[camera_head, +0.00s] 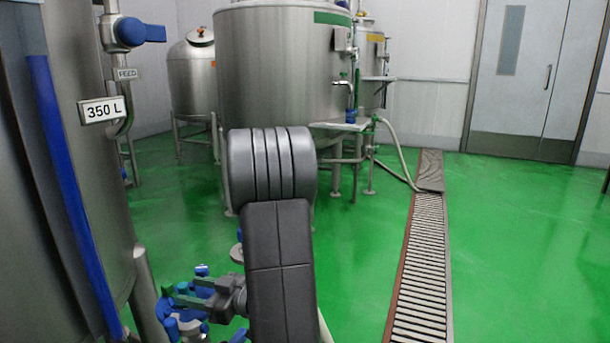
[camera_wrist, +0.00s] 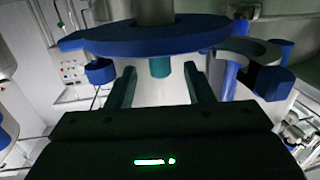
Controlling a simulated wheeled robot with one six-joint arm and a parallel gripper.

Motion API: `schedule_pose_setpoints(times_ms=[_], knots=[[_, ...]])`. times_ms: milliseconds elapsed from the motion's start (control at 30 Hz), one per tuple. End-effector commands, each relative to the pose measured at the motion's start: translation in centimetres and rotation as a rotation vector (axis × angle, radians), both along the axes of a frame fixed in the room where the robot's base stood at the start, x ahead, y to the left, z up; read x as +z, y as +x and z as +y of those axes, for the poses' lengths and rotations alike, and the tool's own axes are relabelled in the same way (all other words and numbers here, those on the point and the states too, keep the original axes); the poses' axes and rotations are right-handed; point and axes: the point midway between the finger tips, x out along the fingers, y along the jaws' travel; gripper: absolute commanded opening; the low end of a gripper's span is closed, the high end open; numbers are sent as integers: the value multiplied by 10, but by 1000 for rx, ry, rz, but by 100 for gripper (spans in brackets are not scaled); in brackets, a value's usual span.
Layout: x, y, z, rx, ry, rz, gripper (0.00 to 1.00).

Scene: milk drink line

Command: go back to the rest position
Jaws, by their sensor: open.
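My gripper (camera_wrist: 161,82) shows in the wrist view with its two dark teal fingers apart and nothing held between them. A blue round plate (camera_wrist: 110,38) with a steel pipe (camera_wrist: 153,12) above it is just beyond the fingertips. A short teal piece (camera_wrist: 160,67) hangs below the plate, in line with the gap; I cannot tell whether the fingers touch it. In the head view my dark grey arm fills the lower middle, and its end is at the lower left among blue parts (camera_head: 190,292), close to the big steel tank (camera_head: 50,215).
The steel tank at left carries a 350 L sign (camera_head: 101,109) and a blue-handled valve (camera_head: 130,32). A wide tank (camera_head: 275,70) with a hose (camera_head: 400,160) stands behind my arm. A floor drain (camera_head: 425,265) runs at right, with clear green floor (camera_head: 530,250) beside it.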

Motion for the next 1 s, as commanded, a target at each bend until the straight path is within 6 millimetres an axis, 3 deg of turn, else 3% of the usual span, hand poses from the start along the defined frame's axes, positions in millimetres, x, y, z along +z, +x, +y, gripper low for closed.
schedule_pose_setpoints(times_ms=[267, 333, 1000], knots=[[-3, 8, 37, 4, 2, -1, 47], [14, 9, 35, -1, 1, 0, 47], [96, 9, 34, -1, 1, -1, 47]])
